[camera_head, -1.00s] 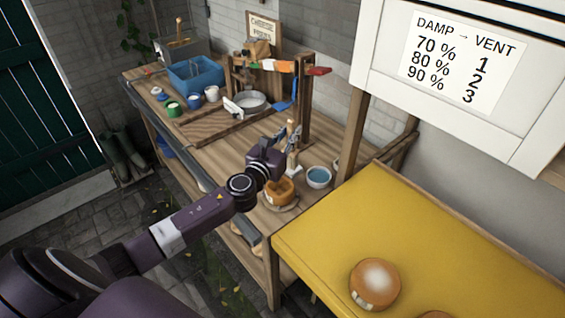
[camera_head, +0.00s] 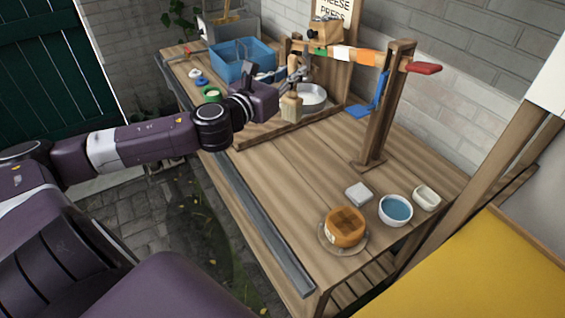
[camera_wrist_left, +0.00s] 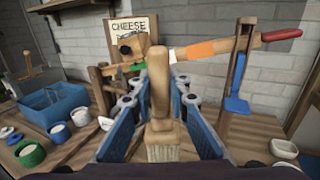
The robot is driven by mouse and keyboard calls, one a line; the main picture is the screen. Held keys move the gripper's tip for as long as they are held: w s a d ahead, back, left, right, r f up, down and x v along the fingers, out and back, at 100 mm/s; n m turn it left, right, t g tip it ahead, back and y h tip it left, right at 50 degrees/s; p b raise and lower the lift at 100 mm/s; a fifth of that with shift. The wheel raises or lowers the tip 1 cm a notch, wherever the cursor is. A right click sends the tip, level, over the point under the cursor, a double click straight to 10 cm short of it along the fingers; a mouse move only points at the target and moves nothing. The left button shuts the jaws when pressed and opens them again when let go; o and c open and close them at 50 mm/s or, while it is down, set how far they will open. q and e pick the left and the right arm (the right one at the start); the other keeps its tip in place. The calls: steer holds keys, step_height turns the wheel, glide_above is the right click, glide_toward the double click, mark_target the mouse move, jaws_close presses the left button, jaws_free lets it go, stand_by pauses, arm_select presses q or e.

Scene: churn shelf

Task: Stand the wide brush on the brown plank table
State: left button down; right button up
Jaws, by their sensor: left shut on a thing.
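The wide brush (camera_wrist_left: 160,130) has a wooden handle and pale bristles that point down. My left gripper (camera_head: 296,72) is shut on it and holds it upright by the handle. In the head view the brush (camera_head: 291,105) hangs over the brown plank table (camera_head: 300,165), in front of a metal bowl. I cannot tell the gap between the bristles and the table. In the left wrist view my gripper's blue fingers (camera_wrist_left: 158,110) lie on both sides of the brush. My right gripper is not in view.
A wooden press frame (camera_head: 378,115) with a red-tipped lever stands beside the brush. A blue bin (camera_head: 243,62) and small pots are at the far end. A cheese (camera_head: 345,226), a white block (camera_head: 358,194) and a blue-filled bowl (camera_head: 396,210) are near. The planks between are clear.

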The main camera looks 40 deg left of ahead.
mark_target(290, 103)
arm_select(q)
steer(key=shift+f, duration=0.25)
steer(key=f, duration=0.6)
steer(key=shift+s+d+f, duration=0.25)
steer(key=shift+s+f, duration=0.05)
steer(key=shift+f, duration=0.1)
step_height(290, 103, down, 12)
steer(key=b, duration=0.3)
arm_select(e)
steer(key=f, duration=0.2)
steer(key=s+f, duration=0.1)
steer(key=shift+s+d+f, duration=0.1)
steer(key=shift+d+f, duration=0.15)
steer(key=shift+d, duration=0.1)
arm_select(q)
steer(key=shift+w+a, duration=0.1)
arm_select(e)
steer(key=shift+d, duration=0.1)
arm_select(q)
steer(key=shift+f, duration=0.15)
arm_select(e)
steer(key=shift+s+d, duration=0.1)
